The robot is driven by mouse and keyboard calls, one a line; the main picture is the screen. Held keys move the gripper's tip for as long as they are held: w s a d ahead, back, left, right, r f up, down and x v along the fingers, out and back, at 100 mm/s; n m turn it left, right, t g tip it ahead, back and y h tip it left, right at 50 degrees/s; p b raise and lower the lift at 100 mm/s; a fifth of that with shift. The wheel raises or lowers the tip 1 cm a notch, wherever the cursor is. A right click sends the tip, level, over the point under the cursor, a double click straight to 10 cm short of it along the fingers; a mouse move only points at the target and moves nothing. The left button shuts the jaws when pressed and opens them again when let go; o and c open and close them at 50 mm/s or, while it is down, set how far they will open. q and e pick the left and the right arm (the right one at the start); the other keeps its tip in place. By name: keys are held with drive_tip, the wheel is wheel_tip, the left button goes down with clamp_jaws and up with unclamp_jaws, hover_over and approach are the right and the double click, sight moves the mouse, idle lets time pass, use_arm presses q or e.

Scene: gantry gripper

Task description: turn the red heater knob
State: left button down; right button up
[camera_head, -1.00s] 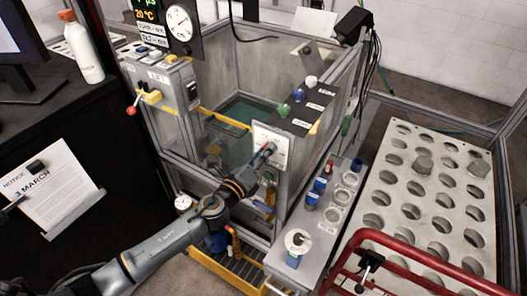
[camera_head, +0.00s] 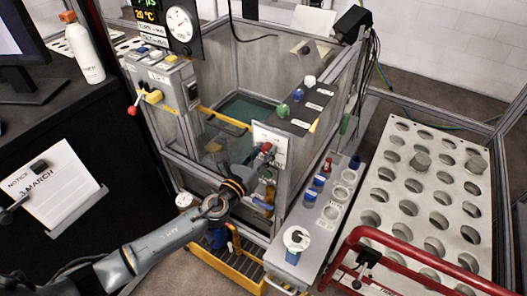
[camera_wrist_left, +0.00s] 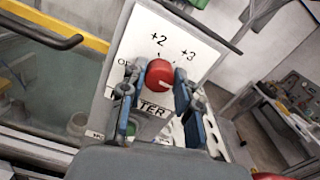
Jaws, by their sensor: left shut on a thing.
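The red heater knob (camera_wrist_left: 159,73) sits on a white panel (camera_wrist_left: 135,40) marked "+2", "+3" and partly hidden lettering ending in "TER". In the left wrist view my left gripper (camera_wrist_left: 155,88) has one blue-padded finger on each side of the knob and is shut on it. A pale pointer line on the knob is visible. In the head view the knob (camera_head: 266,147) shows small and red on the white panel (camera_head: 280,140) on the tank's front corner, with my left gripper (camera_head: 259,156) at it. My right gripper is not in view.
A grey shelf (camera_head: 285,268) with small bottles and round holders stands right of the panel. A red rail (camera_head: 420,258) and a perforated plate (camera_head: 394,176) are farther right. A yellow handle (camera_wrist_left: 60,40) lies left of the panel in the left wrist view.

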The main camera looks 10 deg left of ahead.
use_arm(q)
drive_tip(key=shift+f, duration=0.1)
idle(0.3)
drive_tip(key=c, duration=1)
unclamp_jaws()
drive_tip(key=v, duration=1.2)
